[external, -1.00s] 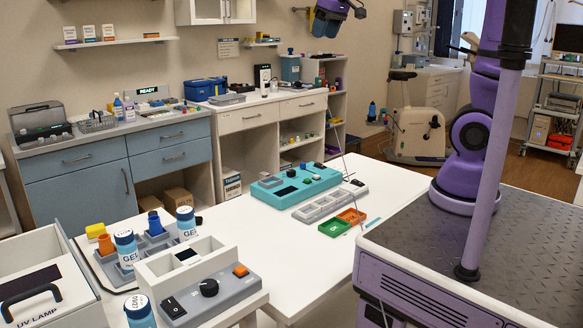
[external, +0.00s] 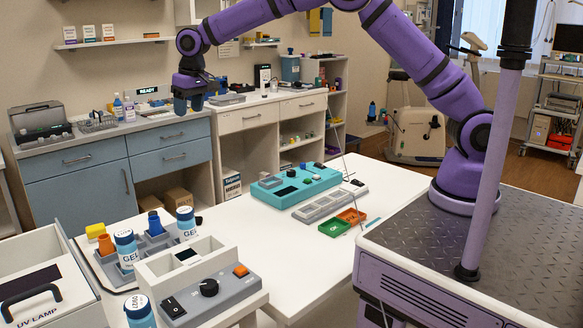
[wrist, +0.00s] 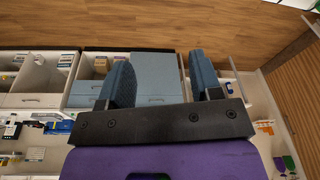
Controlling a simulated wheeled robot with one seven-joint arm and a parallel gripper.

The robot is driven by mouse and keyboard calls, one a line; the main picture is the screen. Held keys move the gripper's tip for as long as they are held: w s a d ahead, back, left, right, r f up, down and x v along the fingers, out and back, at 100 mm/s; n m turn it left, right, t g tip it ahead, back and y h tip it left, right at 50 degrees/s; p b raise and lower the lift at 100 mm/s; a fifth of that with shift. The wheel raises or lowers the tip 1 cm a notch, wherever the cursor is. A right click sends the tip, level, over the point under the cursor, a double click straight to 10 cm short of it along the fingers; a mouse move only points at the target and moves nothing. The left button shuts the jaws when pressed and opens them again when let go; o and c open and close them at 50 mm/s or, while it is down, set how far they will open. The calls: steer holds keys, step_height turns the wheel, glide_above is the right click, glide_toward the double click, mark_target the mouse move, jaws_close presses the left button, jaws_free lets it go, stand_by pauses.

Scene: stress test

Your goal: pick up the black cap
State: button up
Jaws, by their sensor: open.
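I cannot tell for sure which thing is the black cap. A round black knob-like piece (external: 209,287) sits on the grey control box in front. My gripper (external: 188,106) hangs fingers down at the upper left, in front of the blue cabinets and well above the table. It is open and empty. In the wrist view, its two blue-grey fingers (wrist: 163,75) stand apart with cabinet fronts and floor beyond; no black cap is recognisable there.
The white table (external: 255,245) has free room in its middle. A teal device (external: 266,190), a grey tray (external: 312,212) and green (external: 334,229) and orange bins stand at its back right. Gel bottles (external: 126,250), a blue cap (external: 154,223) and a UV lamp box crowd the left.

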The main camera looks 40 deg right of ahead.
glide_toward(152, 212)
steer(key=shift+n+g, duration=0.3)
steer(key=shift+n, duration=0.2)
steer(key=f, duration=0.4)
steer(key=shift+w+a, duration=0.1)
steer(key=shift+w, duration=0.15)
steer(key=shift+w+a+f, duration=0.1)
steer(key=shift+w+f, duration=0.05)
steer(key=shift+f, duration=0.7)
steer(key=shift+w+a+f, duration=0.1)
steer(key=shift+f, duration=0.8)
steer(key=shift+w+a+f, duration=0.15)
steer(key=shift+f, duration=0.7)
steer(key=c, duration=1)
